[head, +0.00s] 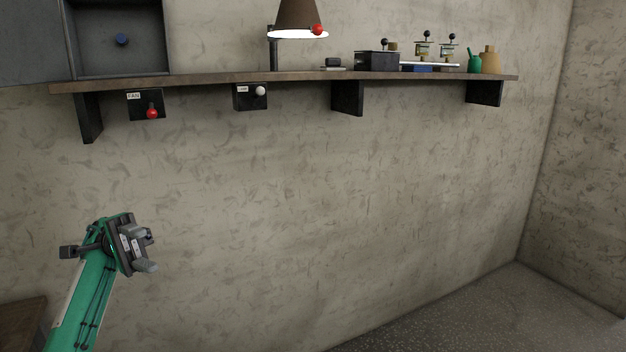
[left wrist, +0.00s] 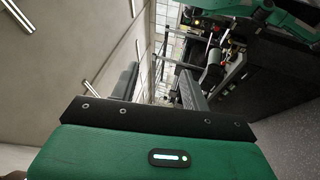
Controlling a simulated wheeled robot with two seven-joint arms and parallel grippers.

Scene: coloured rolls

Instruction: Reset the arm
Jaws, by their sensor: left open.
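My left arm is green and comes in at the lower left of the head view. Its dark gripper (head: 150,252) is raised in front of the bare wall, below the shelf and clear of it. In the left wrist view the two dark fingers of the left gripper (left wrist: 158,85) stand apart with nothing between them. The gripper is open and empty. My right gripper does not show in either view.
A wooden wall shelf (head: 215,78) carries a lamp (head: 297,14), a dark box (head: 377,61), a green bottle (head: 474,63) and a tan bottle (head: 490,61). Switch boxes with a red knob (head: 152,113) and white knob (head: 260,91) hang beneath. A brown surface (head: 22,322) is lower left.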

